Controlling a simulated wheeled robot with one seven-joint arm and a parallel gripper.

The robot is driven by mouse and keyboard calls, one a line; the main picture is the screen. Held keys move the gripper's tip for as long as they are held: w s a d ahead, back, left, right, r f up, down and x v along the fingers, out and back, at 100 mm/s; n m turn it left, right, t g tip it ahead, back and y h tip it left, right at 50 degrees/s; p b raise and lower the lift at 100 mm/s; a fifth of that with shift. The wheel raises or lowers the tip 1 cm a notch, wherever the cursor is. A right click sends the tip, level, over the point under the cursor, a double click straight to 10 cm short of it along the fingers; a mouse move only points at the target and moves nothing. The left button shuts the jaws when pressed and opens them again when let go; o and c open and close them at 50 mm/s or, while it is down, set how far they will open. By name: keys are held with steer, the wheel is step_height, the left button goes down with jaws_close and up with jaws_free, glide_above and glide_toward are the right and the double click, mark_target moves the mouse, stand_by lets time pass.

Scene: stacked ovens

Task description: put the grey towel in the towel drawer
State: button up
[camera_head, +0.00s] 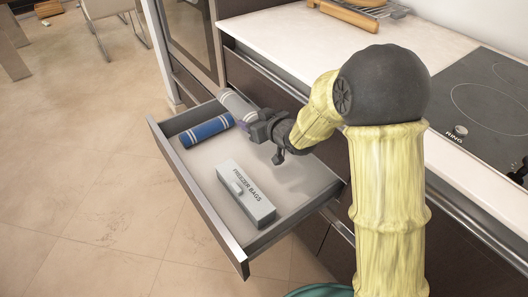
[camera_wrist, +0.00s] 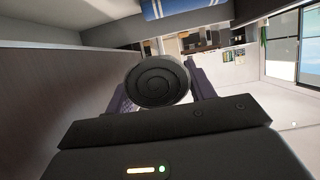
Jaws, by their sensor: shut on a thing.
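The grey towel (camera_head: 236,103) is a tight roll with pale stripes, at the back corner of the open towel drawer (camera_head: 292,178). My gripper (camera_head: 252,121) is shut on it. In the wrist view, the roll's dark spiral end (camera_wrist: 157,82) shows between the two fingers (camera_wrist: 158,92). The towel is over or inside the drawer's far end; I cannot tell whether it touches the drawer floor. A rolled blue towel with white stripes (camera_head: 206,130) lies in the drawer beside it. Its striped side also shows at the top of the wrist view (camera_wrist: 172,8).
A grey freezer bags box (camera_head: 245,195) lies in the drawer's nearer half. The countertop (camera_head: 290,32) with a black cooktop (camera_head: 485,100) overhangs on the right. The floor (camera_head: 85,170) at left is open.

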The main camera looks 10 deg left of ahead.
steer(key=shift+w, duration=0.1)
steer(key=shift+r, duration=0.1)
steer(key=shift+f, duration=0.4)
step_height(320, 180, down, 6)
steer(key=shift+r+b, duration=0.2)
steer(key=shift+b, duration=1)
